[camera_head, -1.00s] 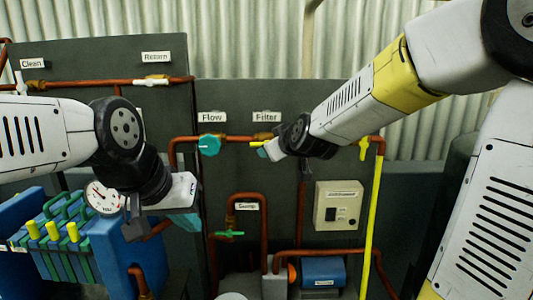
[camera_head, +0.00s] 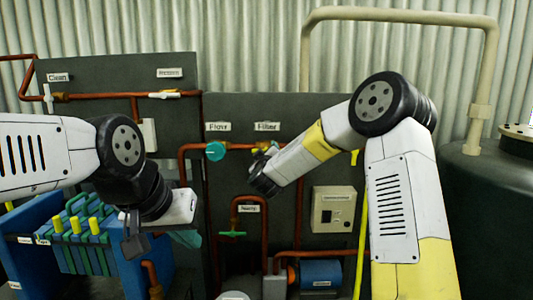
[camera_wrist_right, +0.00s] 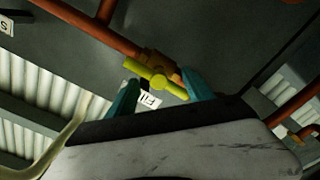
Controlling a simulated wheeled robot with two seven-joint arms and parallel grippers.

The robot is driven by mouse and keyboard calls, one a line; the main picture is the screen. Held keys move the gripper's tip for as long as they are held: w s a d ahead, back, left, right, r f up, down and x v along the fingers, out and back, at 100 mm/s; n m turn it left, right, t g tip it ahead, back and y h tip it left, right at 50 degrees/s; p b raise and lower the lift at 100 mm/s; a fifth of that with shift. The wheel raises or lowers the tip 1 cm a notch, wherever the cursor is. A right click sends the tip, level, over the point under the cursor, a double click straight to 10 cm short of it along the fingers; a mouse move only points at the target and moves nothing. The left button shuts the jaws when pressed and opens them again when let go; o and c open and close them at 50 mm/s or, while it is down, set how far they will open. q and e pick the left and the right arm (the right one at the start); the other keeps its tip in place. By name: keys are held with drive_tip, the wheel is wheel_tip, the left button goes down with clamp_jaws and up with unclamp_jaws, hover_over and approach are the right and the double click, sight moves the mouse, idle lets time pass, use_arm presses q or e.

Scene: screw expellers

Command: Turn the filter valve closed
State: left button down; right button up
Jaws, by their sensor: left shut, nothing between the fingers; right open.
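The filter valve has a yellow bar handle (camera_wrist_right: 155,77) on a brass body on a copper pipe. In the right wrist view the handle lies across the space between my right gripper's teal fingers (camera_wrist_right: 160,92), which stand apart. Contact cannot be told. In the head view the valve (camera_head: 262,146) shows as a small bit under the "Filter" label (camera_head: 267,126), mostly covered by my right wrist. My left gripper (camera_head: 184,237) is shut and empty, low in front of the panel, left of the pipes.
A green-handled valve (camera_head: 232,234) and a beige control box (camera_head: 334,209) are below. A blue filter press (camera_head: 80,235) stands left, a dark tank (camera_head: 487,200) right.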

drive_tip(key=shift+w, duration=0.85)
